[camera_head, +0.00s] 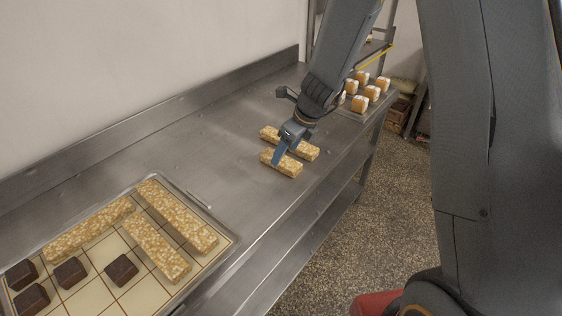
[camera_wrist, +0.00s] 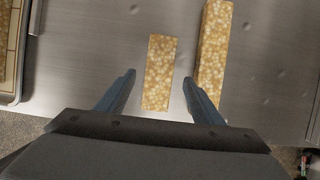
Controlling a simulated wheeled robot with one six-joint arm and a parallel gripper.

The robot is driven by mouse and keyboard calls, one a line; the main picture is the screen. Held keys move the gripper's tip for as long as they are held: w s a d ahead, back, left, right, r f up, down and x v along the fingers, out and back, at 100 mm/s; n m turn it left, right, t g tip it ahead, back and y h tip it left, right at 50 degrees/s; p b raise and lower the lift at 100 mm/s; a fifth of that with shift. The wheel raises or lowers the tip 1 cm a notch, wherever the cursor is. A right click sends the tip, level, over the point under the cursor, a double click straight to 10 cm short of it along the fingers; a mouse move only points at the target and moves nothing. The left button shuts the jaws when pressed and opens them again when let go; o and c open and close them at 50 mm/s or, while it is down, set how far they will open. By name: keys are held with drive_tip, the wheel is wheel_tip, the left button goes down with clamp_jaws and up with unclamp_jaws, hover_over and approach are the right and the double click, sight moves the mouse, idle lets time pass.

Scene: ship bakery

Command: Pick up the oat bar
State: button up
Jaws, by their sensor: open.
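Two loose oat bars lie side by side on the steel counter. The near oat bar (camera_head: 287,166) is partly behind my gripper (camera_head: 280,155) in the head view. In the wrist view this oat bar (camera_wrist: 160,72) lies between the two open fingers of my gripper (camera_wrist: 159,84), with a gap on each side. The far oat bar (camera_head: 305,150) also shows in the wrist view (camera_wrist: 213,45), just outside the right finger. My gripper is open and empty. Its height over the bar is hard to tell.
A gridded tray (camera_head: 102,300) at the front left holds more oat bars (camera_head: 157,248) and several dark brown squares (camera_head: 121,269). Another tray at the far end of the counter holds small orange-and-white cakes (camera_head: 372,93).

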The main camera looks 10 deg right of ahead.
sight(281, 162)
drive_tip(key=x, duration=0.3)
drive_tip(key=shift+a+f, duration=0.1)
drive_tip(key=shift+f, duration=0.15)
drive_tip(key=c, duration=1.2)
